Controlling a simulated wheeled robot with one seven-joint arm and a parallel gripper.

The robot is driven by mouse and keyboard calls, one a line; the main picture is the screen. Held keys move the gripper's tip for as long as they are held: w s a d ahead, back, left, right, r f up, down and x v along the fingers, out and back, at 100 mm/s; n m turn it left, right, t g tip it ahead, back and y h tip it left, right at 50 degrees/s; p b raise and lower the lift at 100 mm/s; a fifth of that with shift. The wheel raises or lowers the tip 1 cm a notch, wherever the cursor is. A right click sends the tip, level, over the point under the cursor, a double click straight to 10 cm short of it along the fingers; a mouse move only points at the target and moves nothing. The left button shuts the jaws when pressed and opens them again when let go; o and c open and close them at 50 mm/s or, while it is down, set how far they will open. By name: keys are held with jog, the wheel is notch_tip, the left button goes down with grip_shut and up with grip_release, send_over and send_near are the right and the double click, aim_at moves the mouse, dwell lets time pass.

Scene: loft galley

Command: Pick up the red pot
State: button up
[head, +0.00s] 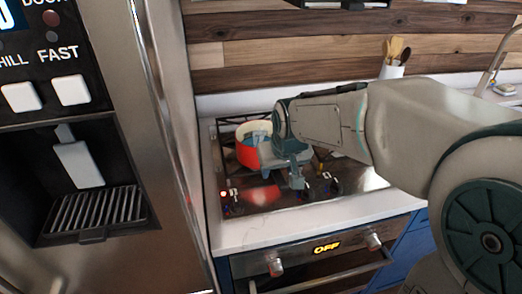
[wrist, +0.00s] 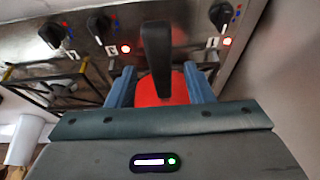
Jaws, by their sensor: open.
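The red pot (head: 246,156) stands on the back left of the stovetop in the head view, with a pale interior. My gripper (head: 270,152) is right at it, covering its right side. In the wrist view, the pot's red body (wrist: 160,98) shows between the two blue fingers of my gripper (wrist: 160,86). The pot's black handle (wrist: 157,55) extends up the picture between the fingers. The fingers are apart, with a gap visible on each side of the handle. The pot's far side and base are hidden.
The stovetop (head: 275,195) has dark grates and several knobs (wrist: 222,15) along its front. A steel fridge (head: 165,120) stands close on the left. A white holder with wooden utensils (head: 393,70) is at the back right. The oven display (head: 326,248) reads OFF.

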jog(key=shift+w+p+x, duration=0.2)
jog(key=shift+p+x, duration=0.05)
jog(key=shift+x, duration=1.05)
jog(key=shift+w+p+x, duration=0.2)
jog(key=shift+p+x, duration=0.05)
jog(key=shift+x, duration=1)
jog(key=shift+a+r, duration=0.15)
grip_shut()
jog(key=shift+r, duration=0.1)
